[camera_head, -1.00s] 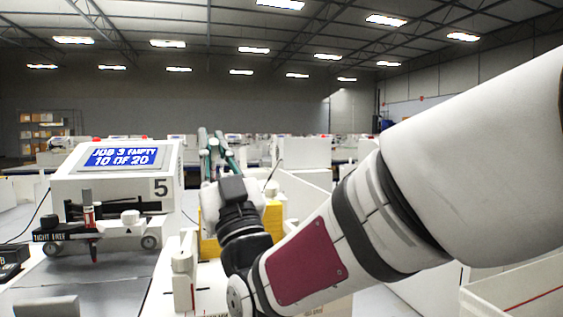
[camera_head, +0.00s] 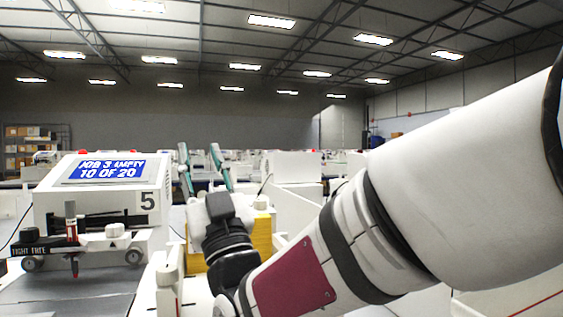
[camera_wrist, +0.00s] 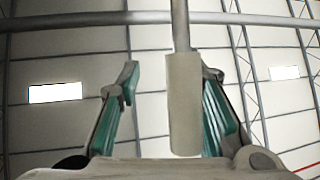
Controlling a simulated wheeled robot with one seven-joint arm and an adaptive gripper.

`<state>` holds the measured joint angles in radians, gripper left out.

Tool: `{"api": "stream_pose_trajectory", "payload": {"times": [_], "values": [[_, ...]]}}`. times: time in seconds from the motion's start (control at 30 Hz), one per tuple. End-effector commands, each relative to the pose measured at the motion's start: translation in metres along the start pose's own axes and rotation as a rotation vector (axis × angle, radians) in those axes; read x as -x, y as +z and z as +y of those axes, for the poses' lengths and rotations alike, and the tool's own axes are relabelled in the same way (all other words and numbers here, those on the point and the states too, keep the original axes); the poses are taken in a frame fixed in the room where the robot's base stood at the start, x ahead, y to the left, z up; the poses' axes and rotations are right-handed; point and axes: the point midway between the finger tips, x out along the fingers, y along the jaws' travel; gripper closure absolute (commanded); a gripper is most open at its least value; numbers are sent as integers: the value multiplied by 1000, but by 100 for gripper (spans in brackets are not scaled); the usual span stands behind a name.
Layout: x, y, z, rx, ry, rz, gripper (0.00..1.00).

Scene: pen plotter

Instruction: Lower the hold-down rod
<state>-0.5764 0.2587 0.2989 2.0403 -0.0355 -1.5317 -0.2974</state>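The plotter (camera_head: 100,182), numbered 5, stands at the left in the head view. Across its front runs a bar with a wheel near each end (camera_head: 133,258), dark and pale knobs, and a "TIGHT FREE" label (camera_head: 43,249). I cannot tell for sure which part is the hold-down rod. A red-tipped pen (camera_head: 71,225) stands upright at this bar. My gripper (camera_head: 199,147) points up, right of the plotter and apart from it, with its teal fingers spread. In the wrist view the fingers (camera_wrist: 170,68) are apart. A pale cylinder (camera_wrist: 184,105) on a thin shaft shows before the right finger; I cannot tell what it is.
A dark grey bed (camera_head: 75,290) lies before the plotter. A white post (camera_head: 168,285) and a yellow block (camera_head: 262,240) stand near my gripper. White panels and trays fill the right side behind my arm. Other stations stand farther back.

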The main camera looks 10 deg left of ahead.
Motion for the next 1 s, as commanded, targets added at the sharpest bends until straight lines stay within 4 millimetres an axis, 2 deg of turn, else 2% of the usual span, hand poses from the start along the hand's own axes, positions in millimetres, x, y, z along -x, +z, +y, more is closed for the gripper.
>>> {"api": "stream_pose_trajectory", "payload": {"times": [0.17, 0.27, 0.37, 0.5, 0.8, 1.0], "values": [[2, 0, 0, 0, 0, 1, 67], [10, 0, 0, 0, -1, -1, 67], [25, 1, 0, 0, -1, -3, 67], [55, 1, 0, 0, -1, -4, 67], [99, -52, 12, 3, 1, 2, 67], [122, -74, 17, 2, 0, 1, 67]]}}
